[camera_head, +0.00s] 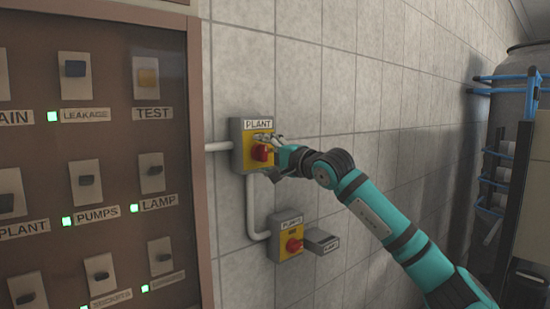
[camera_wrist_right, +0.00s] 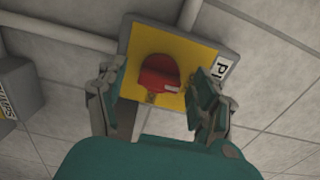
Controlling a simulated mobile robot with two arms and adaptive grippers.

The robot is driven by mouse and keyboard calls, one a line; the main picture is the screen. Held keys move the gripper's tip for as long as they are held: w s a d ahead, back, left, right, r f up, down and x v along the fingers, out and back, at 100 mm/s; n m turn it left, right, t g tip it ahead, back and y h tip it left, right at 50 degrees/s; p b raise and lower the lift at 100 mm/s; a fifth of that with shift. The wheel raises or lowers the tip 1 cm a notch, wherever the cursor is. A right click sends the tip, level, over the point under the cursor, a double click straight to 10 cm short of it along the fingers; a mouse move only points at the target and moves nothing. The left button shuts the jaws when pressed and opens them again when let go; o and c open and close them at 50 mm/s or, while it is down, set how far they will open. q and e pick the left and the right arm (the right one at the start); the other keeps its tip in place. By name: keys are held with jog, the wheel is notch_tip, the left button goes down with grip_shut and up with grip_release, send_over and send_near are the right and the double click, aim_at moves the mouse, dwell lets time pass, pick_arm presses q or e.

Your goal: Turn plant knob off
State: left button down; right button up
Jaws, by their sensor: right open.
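The plant switch box (camera_head: 238,151) is grey with a yellow face and a "PLANT" label, mounted on the tiled wall. Its red knob (camera_head: 261,153) sits in the middle of the yellow face. My right gripper (camera_head: 268,155) is at the box, with its fingers above and below the knob. In the right wrist view the red knob (camera_wrist_right: 160,75) lies between the two open fingers of the gripper (camera_wrist_right: 158,88), with gaps on both sides. The yellow plate (camera_wrist_right: 180,48) shows behind it. My left gripper is not in view.
A second grey box with a red knob (camera_head: 294,245) is mounted lower on the wall, with a small grey piece (camera_head: 322,241) beside it. A brown switch panel (camera_head: 110,200) with several switches and green lights stands at left. Blue pipes (camera_head: 510,80) and a tank stand at right.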

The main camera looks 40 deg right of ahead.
jog(key=s, duration=1.1)
jog(key=shift+s+d, duration=0.3)
jog(key=shift+d, duration=0.1)
